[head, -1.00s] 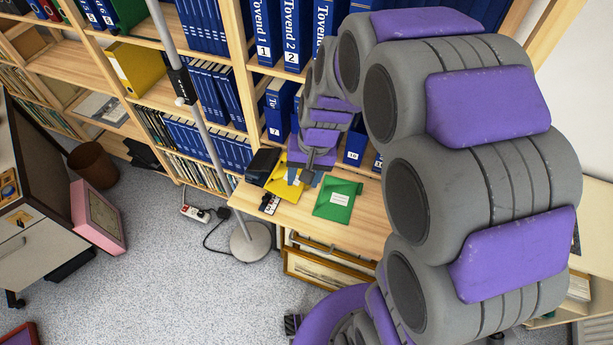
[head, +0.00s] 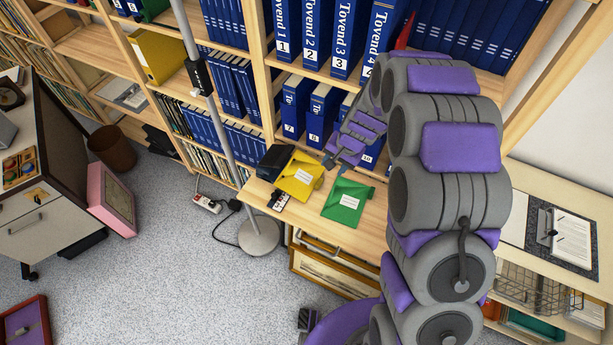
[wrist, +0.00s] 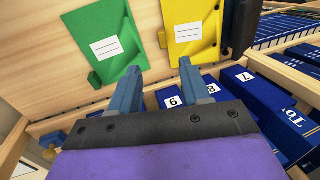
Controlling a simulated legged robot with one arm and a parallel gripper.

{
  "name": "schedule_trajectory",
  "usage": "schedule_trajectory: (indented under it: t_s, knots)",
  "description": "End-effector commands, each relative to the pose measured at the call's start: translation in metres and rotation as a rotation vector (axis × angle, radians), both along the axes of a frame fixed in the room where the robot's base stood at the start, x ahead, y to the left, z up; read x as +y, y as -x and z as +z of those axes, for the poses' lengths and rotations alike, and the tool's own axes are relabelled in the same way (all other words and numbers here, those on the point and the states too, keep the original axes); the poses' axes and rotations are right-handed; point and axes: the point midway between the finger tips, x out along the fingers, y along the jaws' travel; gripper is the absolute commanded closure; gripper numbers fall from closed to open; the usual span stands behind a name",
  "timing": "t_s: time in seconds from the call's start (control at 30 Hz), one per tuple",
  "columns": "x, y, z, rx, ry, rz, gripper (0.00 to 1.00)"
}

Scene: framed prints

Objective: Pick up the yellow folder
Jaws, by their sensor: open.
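The yellow folder (head: 301,175) lies flat on the wooden desk surface, with a white label on it. In the wrist view the yellow folder (wrist: 192,35) is at the top, just right of the middle. The green folder (head: 347,202) lies to its right in the head view, and it shows to the left in the wrist view (wrist: 102,46). My gripper (head: 328,164) is right of the yellow folder, near the shelf. In the wrist view my gripper (wrist: 158,78) is open and empty, its right fingertip appearing near the yellow folder's lower edge.
A black box (head: 275,161) stands just left of the yellow folder. Blue binders (head: 322,115) fill the shelves behind the desk. A lamp pole (head: 224,145) with a round base stands to the left. The desk's front strip (head: 300,218) is clear.

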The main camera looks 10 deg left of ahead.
Motion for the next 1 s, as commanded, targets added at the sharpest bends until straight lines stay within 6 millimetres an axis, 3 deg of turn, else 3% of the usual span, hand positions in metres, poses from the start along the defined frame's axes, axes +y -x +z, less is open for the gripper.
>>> schedule_trajectory:
  t_s: [0.43, 0.77, 1.0]
  knots:
    - [0.021, -0.007, -0.087, 0.005, -0.002, 0.0, 0.53]
    - [0.026, -0.014, -0.109, 0.003, -0.001, 0.001, 0.53]
    - [0.033, -0.026, -0.14, 0.002, -0.001, 0.002, 0.53]
